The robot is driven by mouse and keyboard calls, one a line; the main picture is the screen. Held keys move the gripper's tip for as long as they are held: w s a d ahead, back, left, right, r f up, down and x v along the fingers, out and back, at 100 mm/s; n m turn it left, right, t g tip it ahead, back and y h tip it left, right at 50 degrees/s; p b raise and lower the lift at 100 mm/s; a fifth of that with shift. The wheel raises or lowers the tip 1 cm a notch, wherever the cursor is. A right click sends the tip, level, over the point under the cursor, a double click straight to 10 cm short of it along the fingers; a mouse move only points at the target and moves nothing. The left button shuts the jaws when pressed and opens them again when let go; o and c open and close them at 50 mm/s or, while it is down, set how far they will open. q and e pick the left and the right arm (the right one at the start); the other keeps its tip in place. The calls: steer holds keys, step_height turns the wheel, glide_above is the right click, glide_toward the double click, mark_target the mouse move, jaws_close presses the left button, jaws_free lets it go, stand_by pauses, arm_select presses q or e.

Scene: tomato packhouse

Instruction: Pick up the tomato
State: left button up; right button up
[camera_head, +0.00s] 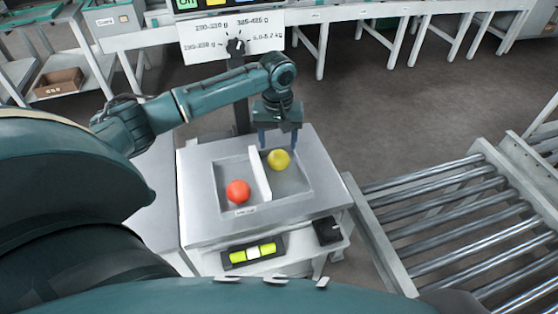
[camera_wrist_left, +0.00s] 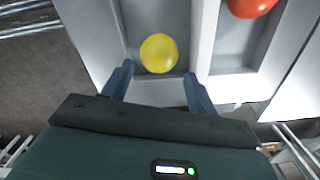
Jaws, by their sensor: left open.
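A yellow tomato (camera_head: 279,160) sits in the right compartment of a grey two-part tray (camera_head: 295,200). A red tomato (camera_head: 238,191) sits in the left compartment, across a white divider (camera_head: 260,173). My left gripper (camera_head: 278,143) is open above the right compartment, at its far side, close to the yellow tomato. In the left wrist view, the yellow tomato (camera_wrist_left: 159,53) lies ahead of and between the two blue fingers (camera_wrist_left: 158,85), with nothing held. The red tomato shows partly at the top right of that view (camera_wrist_left: 250,5). My right gripper is not in view.
The tray is set in a grey-topped stand (camera_head: 200,225) with a sign post (camera_head: 238,95) behind it. A roller conveyor (camera_head: 465,220) stands to the right. White benches (camera_head: 350,25) run along the back, with open floor between.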

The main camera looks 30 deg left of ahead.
mark_target(279, 152)
arm_select(q)
steer(key=shift+f+b, duration=0.55)
steer(key=shift+f, duration=2.2)
steer(key=c, duration=0.4)
